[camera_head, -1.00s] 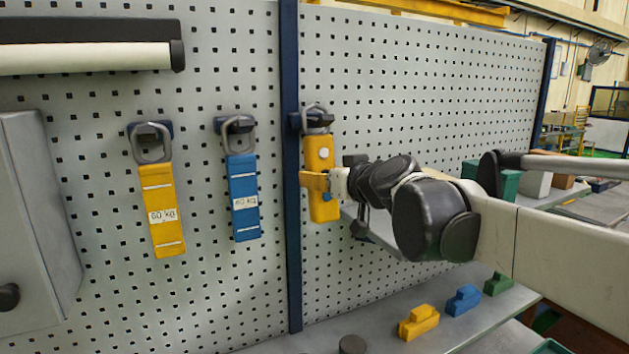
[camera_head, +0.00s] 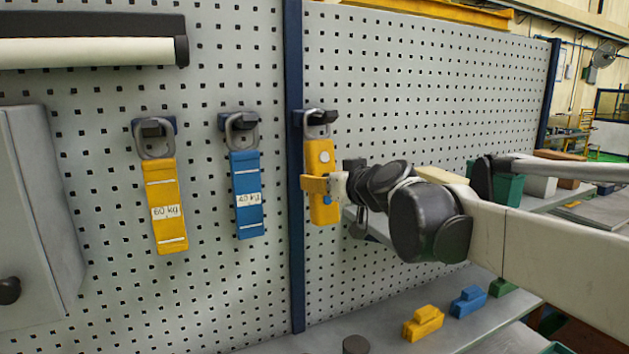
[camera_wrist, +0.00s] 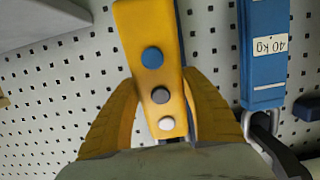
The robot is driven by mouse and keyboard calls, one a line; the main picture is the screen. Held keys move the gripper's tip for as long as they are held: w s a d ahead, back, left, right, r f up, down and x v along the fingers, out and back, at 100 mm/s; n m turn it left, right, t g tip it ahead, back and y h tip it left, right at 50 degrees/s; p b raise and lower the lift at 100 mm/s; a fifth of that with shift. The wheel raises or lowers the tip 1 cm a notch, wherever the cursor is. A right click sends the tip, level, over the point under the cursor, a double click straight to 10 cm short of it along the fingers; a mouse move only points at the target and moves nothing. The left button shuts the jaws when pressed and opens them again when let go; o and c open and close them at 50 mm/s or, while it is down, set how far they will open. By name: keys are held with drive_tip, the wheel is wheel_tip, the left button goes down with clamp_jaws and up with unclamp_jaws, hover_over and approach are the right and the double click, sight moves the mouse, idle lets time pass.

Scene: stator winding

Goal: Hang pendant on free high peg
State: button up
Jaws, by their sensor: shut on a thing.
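The yellow pendant (camera_head: 320,158) hangs upright with its grey ring (camera_head: 318,118) at the dark peg (camera_head: 303,119) just right of the blue post. I cannot tell whether the ring bears on the peg. My gripper (camera_head: 318,185) is shut on the pendant's lower half, coming from the right. In the wrist view the yellow fingers (camera_wrist: 163,108) sit on both sides of the pendant (camera_wrist: 151,30), which shows a blue, a grey and a white button. Its ring is hidden there.
A yellow 60 kg strap (camera_head: 166,205) and a blue 40 kg strap (camera_head: 246,190) hang on pegs to the left. A blue post (camera_head: 294,250) stands close left of the pendant. A grey shelf (camera_head: 375,232) is behind my arm. Yellow (camera_head: 422,322) and blue (camera_head: 468,300) blocks lie on the bench below.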

drive_tip(key=o, duration=1.5)
drive_tip(key=shift+c, duration=0.2)
drive_tip(key=shift+s, duration=0.1)
drive_tip(key=v, duration=1.1)
drive_tip(key=s+d+f+m+g+h+b, duration=0.1)
drive_tip(key=s+f+b, duration=0.6)
drive_tip(key=f, duration=1.4)
drive_tip(key=s+d+f+m+g+h+b, duration=0.2)
drive_tip(key=s+f+b, duration=0.6)
drive_tip(key=f+b, duration=0.8)
drive_tip(key=s+d+f+m+g+h+b, duration=0.1)
drive_tip(key=s+d+f+g+h+b, duration=0.2)
drive_tip(key=f, duration=2.4)
drive_tip(key=s+d+g+b, duration=0.1)
drive_tip(key=s+d+b, duration=0.3)
drive_tip(key=b, duration=0.5)
drive_tip(key=shift+s+m, duration=0.3)
drive_tip(key=shift+s, duration=0.3)
